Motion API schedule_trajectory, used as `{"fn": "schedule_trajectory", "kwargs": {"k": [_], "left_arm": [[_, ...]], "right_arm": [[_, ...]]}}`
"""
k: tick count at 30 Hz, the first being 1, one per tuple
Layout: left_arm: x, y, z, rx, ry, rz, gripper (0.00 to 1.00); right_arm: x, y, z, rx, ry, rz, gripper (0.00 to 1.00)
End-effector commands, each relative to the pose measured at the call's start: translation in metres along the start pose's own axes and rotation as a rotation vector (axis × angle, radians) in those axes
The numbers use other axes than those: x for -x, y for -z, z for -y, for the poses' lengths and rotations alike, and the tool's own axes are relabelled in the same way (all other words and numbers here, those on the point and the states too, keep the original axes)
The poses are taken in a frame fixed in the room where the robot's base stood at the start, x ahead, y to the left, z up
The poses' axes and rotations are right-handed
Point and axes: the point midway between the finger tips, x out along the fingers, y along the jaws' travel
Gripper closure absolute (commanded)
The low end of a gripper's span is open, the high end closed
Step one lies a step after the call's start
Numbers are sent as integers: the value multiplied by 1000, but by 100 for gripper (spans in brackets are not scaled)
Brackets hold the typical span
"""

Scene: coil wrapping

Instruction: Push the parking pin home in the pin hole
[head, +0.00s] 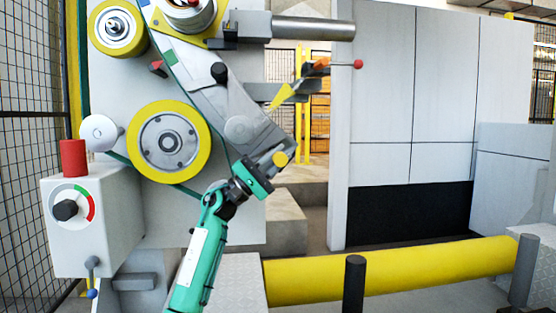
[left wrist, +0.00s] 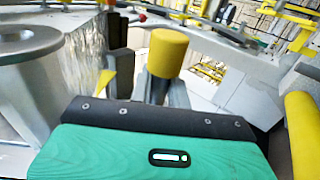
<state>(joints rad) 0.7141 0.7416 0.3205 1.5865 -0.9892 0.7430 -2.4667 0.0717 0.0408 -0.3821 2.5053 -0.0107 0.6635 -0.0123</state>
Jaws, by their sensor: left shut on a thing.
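The parking pin shows as a yellow round head (head: 280,158) at the lower end of the slanted grey swing arm (head: 222,100) in the head view. In the left wrist view its yellow cylindrical head (left wrist: 168,54) stands up between my grey fingers. My left gripper (head: 271,161) comes from below left and is shut on the pin at the arm's end. The pin's shank and the pin hole are hidden by the fingers and the arm, so I cannot tell how deep the pin sits. My right gripper is out of view.
A large yellow-rimmed wheel (head: 168,142) and a control box (head: 90,222) with a red button stand left of my arm. A thick yellow rail (head: 390,270) runs low at the right, with a dark post (head: 354,284) before it. A grey wall panel (head: 420,95) stands behind.

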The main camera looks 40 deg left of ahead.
Motion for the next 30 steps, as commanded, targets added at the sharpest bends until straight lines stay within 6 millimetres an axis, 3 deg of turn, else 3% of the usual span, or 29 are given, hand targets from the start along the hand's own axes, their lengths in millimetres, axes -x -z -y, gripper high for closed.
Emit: {"fn": "schedule_trajectory", "kwargs": {"k": [30], "left_arm": [[0,25,-1,0,-1,0,100]], "right_arm": [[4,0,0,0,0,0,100]]}}
